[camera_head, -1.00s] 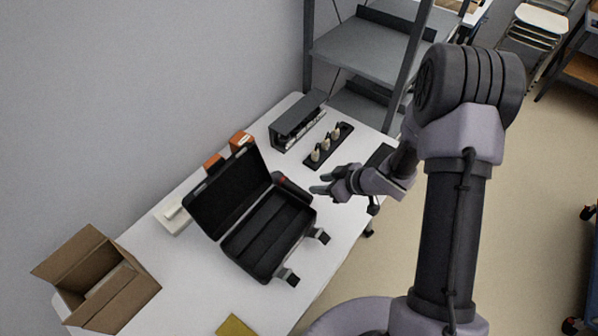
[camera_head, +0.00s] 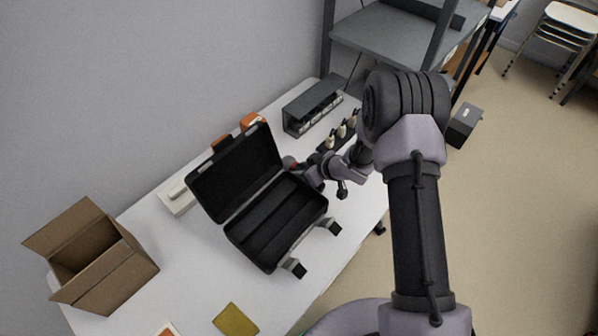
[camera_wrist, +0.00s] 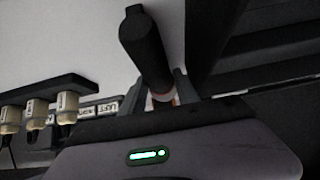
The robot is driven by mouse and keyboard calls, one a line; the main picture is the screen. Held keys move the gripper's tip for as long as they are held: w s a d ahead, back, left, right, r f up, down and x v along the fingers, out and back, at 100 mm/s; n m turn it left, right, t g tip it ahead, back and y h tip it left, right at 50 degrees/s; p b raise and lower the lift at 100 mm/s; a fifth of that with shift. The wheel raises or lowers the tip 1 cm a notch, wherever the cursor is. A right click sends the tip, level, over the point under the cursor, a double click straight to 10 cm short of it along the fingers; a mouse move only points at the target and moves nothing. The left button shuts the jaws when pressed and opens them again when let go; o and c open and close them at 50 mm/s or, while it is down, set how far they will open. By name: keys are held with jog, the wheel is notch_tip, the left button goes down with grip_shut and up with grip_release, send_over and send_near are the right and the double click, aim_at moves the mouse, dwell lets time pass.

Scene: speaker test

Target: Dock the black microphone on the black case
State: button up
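The black case (camera_head: 265,232) stands open on the white table, its lid raised at the left and its slotted interior empty. It also fills the upper right of the wrist view (camera_wrist: 218,28). The black microphone (camera_wrist: 146,45), a dark cylinder with a red and white band, is just beyond my gripper in the wrist view. My gripper (camera_wrist: 160,88) has its fingers apart on either side of the microphone's banded end; contact with it is unclear. In the head view my gripper (camera_head: 308,175) is by the case's far right corner and mostly hides the microphone.
A dark rack (camera_head: 326,146) with several pale-topped pieces and a grey compartment unit (camera_head: 312,103) stand behind my gripper. Orange boxes (camera_head: 252,121) are behind the lid. A cardboard box (camera_head: 112,278) and a yellow pad (camera_head: 235,320) are nearer.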

grip_shut()
jog(key=shift+r, duration=0.1)
